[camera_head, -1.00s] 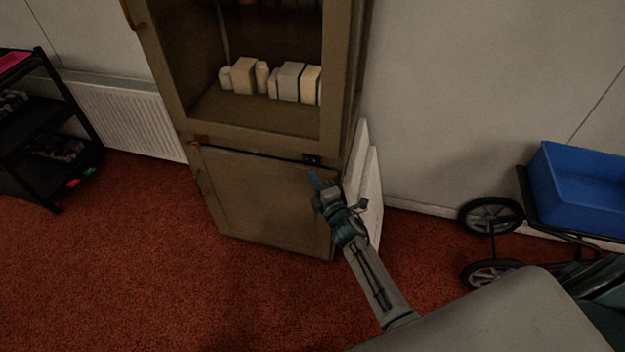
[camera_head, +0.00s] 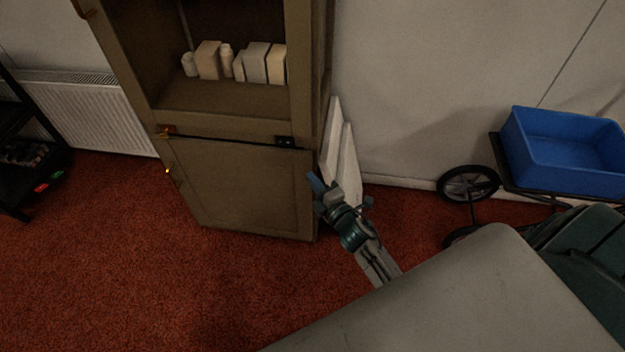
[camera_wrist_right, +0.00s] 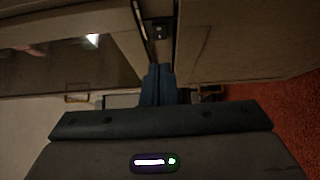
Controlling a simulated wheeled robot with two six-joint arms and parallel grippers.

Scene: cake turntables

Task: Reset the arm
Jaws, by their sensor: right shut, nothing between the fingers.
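My right arm reaches up from the lower middle of the head view. Its gripper (camera_head: 315,183) is in front of the right edge of the brown cabinet's lower door (camera_head: 240,190). In the right wrist view the gripper's blue fingers (camera_wrist_right: 157,86) are together with nothing between them. The cabinet also fills much of the right wrist view, with a dark latch (camera_wrist_right: 159,30) ahead of the fingers. I cannot tell whether the fingers touch the cabinet. My left gripper is not in view.
White boxes and bottles (camera_head: 246,63) stand on the open upper cabinet shelf. White panels (camera_head: 347,165) lean beside the cabinet. A wheeled cart with a blue bin (camera_head: 565,172) is at right, a radiator (camera_head: 95,115) and black shelf (camera_head: 15,150) at left. Red carpet is clear in front.

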